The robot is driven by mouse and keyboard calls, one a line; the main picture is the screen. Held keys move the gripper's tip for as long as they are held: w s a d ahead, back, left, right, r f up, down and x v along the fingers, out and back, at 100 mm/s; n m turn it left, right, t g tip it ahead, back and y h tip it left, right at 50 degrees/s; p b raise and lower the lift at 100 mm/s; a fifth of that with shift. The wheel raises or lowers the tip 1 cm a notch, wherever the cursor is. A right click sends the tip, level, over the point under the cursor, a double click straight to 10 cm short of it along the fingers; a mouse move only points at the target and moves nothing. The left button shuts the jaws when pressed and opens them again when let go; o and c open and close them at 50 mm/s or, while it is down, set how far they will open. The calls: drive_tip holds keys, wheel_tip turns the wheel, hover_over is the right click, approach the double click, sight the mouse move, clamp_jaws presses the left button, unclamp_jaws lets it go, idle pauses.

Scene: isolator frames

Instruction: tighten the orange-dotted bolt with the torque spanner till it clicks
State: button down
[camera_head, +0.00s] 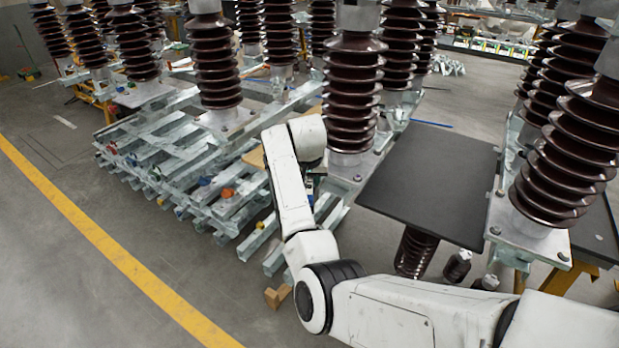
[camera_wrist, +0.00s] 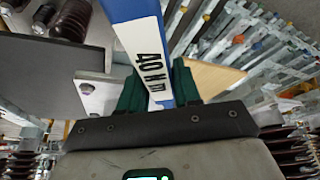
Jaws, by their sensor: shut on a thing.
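The torque spanner (camera_wrist: 141,42) is a blue bar with a white label that seems to read 40 Nm. In the wrist view it stands between the green fingers of my gripper (camera_wrist: 158,88), which is shut on it. The spanner's far end runs out of the top of the picture, so its head is hidden. I cannot make out an orange-dotted bolt. In the head view my forearm largely hides my gripper and the spanner.
A dark flat tabletop (camera_head: 430,180) lies right of my arm. Tall brown ribbed insulators (camera_head: 352,95) stand close around it on steel frames. Stacked galvanised rails (camera_head: 185,150) with coloured caps lie to the left. The floor (camera_head: 60,270) at the front left is clear.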

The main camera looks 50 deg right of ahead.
drive_tip(key=shift+f, duration=0.4)
drive_tip(key=shift+w, duration=0.1)
idle(0.4)
drive_tip(key=w+a+m+g+h+b, duration=0.1)
drive_tip(key=w+a+m+g+b, duration=0.1)
drive_tip(key=w+m+b, duration=0.5)
drive_tip(key=w+b, duration=0.2)
drive_tip(key=b, duration=0.3)
drive_tip(key=shift+a+g, duration=0.3)
drive_tip(key=shift+a, duration=0.05)
idle(0.5)
